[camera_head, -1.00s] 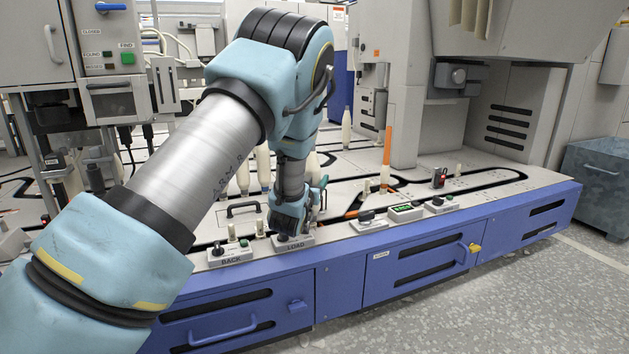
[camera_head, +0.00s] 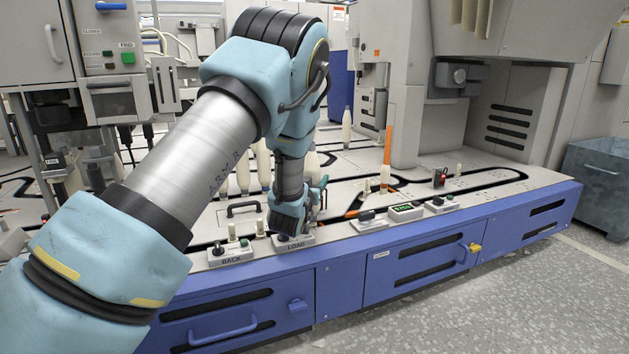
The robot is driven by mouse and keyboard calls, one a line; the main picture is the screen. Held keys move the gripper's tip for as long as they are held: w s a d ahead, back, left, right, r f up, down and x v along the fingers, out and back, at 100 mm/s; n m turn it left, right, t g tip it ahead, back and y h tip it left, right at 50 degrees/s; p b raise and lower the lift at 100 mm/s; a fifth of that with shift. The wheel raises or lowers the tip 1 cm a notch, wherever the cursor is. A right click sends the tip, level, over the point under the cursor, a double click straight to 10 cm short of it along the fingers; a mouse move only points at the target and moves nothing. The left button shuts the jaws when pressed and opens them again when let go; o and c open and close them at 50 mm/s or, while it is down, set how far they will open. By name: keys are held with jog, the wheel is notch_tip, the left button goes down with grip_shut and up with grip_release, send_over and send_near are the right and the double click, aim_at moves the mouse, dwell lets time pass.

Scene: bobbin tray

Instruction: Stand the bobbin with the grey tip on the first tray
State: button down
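Several pale bobbins stand upright on the machine deck. One (camera_head: 263,165) is left of my wrist, one (camera_head: 243,177) is farther left, and one (camera_head: 346,128) is farther back to the right. Another bobbin (camera_head: 312,162) is partly hidden behind my arm. I cannot tell which bobbin has the grey tip, and I cannot make out the first tray. My gripper (camera_head: 287,233) points down at the deck's front edge, over the LOAD switch block. Its fingers are too dark and small to show whether they are open or hold anything.
The LOAD block (camera_head: 297,243) and BACK block (camera_head: 230,255) sit on the front edge. The machine column (camera_head: 398,110) rises behind. The blue cabinet front (camera_head: 420,255) borders open floor.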

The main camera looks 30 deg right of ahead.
jog(key=shift+f+b, duration=0.35)
jog(key=shift+f, duration=0.15)
jog(key=shift+c, duration=2.3)
grip_release()
jog(key=shift+v, duration=5.55)
